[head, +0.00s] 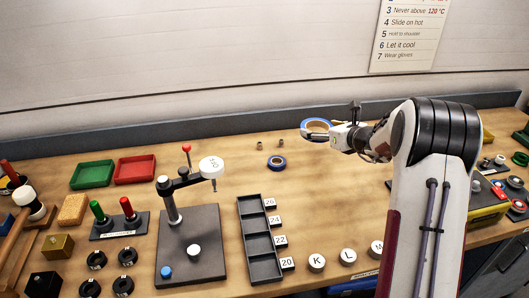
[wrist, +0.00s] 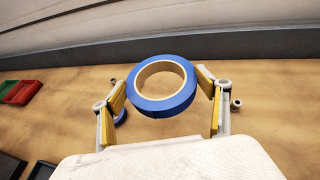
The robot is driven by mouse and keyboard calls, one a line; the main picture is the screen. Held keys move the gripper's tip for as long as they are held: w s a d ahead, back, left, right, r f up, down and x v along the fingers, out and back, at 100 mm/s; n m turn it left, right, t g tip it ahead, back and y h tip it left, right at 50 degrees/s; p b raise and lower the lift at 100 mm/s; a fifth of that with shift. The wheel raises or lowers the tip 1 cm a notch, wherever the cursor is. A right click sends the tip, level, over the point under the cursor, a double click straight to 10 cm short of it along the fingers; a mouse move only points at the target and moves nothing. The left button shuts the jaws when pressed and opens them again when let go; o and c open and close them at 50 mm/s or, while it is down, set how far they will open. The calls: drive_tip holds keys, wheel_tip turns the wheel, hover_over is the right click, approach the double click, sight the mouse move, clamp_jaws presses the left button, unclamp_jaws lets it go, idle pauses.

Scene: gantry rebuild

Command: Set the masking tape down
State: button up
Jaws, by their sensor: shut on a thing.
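A blue roll of masking tape with a tan core (wrist: 137,95) is between the two yellow-padded fingers of my gripper (wrist: 161,98) in the wrist view. The gripper is shut on the roll's outer sides. In the head view the tape (head: 316,124) is at the tip of my gripper (head: 318,134), toward the back of the wooden bench, and looks raised above it. A second, darker blue roll (head: 277,163) lies on the bench to the left of the held tape. It is partly hidden behind the left finger in the wrist view (wrist: 121,118).
A dark four-slot tray (head: 241,238) with number tags and white knobs, K (head: 317,262) and L (head: 347,256), stand in front. A press stand (head: 205,265) is left. Bare wood (head: 325,190) lies between.

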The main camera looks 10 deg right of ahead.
drive_tip(key=w+a+n+y, duration=0.1)
drive_tip(key=a+n+y, duration=0.15)
drive_tip(key=a, duration=1.35)
drive_tip(key=n+g+y, duration=0.2)
drive_tip(key=y, duration=0.1)
hover_over(234, 174)
drive_tip(key=shift+r, duration=0.15)
drive_tip(key=shift+f, duration=3.1)
drive_tip(key=shift+f+h, duration=0.25)
drive_tip(key=shift+f, duration=1.65)
drive_tip(key=shift+f, duration=0.1)
drive_tip(key=o, duration=1.1)
